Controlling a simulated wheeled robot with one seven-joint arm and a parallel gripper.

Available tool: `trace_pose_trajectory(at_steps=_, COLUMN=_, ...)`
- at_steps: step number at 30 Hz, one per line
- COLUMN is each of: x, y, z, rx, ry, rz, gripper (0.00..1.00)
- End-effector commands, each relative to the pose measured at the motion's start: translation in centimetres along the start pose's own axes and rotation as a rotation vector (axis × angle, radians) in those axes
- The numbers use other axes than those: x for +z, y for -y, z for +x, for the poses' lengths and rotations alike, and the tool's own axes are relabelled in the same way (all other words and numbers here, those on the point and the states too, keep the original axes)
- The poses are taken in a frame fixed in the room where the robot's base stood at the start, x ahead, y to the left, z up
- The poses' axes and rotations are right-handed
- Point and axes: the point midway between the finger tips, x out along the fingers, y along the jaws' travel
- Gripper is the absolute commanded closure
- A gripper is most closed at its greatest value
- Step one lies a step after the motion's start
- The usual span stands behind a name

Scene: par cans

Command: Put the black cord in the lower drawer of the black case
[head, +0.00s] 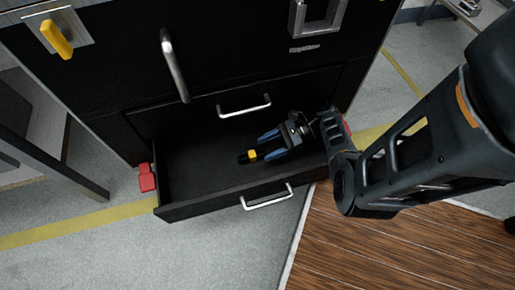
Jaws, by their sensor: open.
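The black case (110,60) stands at the back, with its lower drawer (185,208) pulled open. My gripper (264,145) reaches in from the right, over the drawer's inside, with its blue fingers pointing left. The fingers are open. A small black thing with a yellow band (246,156), which looks like part of the black cord, is at the lower fingertip, within the drawer's outline. I cannot tell whether it rests on the drawer floor or touches the finger. The rest of the cord is not discernible against the black drawer.
A closed drawer with a silver handle (244,106) is just above the open one. The open drawer's front has its own handle (267,197). A red block (147,177) is beside the drawer's left side. Wooden flooring (390,250) lies at the lower right.

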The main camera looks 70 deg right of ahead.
Motion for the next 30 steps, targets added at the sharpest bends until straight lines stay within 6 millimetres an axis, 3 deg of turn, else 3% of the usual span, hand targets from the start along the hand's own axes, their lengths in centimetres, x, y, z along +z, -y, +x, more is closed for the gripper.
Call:
trace_pose_trajectory(at_steps=3, x=0.3, y=0.1, z=-2.6, rx=-0.003, ry=0.000, rz=0.001, gripper=0.38)
trace_pose_trajectory(at_steps=10, x=0.1, y=0.1, z=-5.6, rx=-0.002, ry=0.000, rz=0.001, gripper=0.38)
trace_pose_trajectory(at_steps=24, x=0.0, y=0.0, z=-6.3, rx=0.000, ry=0.000, rz=0.000, gripper=0.38)
trace_pose_trajectory(at_steps=30, x=1.9, y=0.0, z=-7.1, rx=0.000, ry=0.000, rz=0.000, gripper=0.38)
